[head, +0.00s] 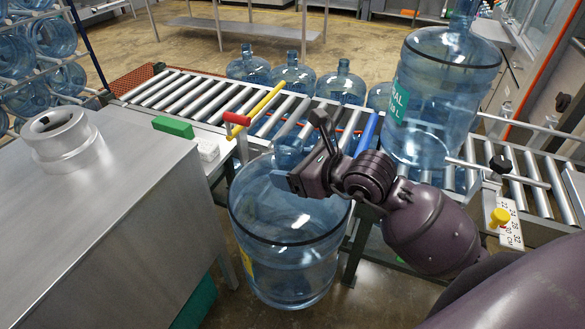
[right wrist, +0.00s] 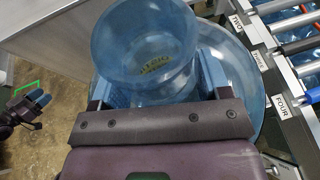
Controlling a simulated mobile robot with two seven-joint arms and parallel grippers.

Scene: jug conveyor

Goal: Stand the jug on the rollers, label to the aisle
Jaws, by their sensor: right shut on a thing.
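My right gripper (head: 296,168) is shut on the neck of a clear blue jug (head: 290,230). The jug hangs roughly upright in the gap between the steel cabinet and the conveyor, its body mostly below roller level. A yellow label edge shows at its lower left in the head view; the label's face is mostly hidden. In the right wrist view the jug's neck (right wrist: 145,45) sits between the finger pads. The rollers (head: 260,102) run behind the jug. My left gripper (right wrist: 26,108) shows small at the left of the right wrist view; its jaw opening is unclear.
A large jug with a green label (head: 440,100) stands on the rollers at right. The steel cabinet (head: 90,215) is at left. The left rollers look clear.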

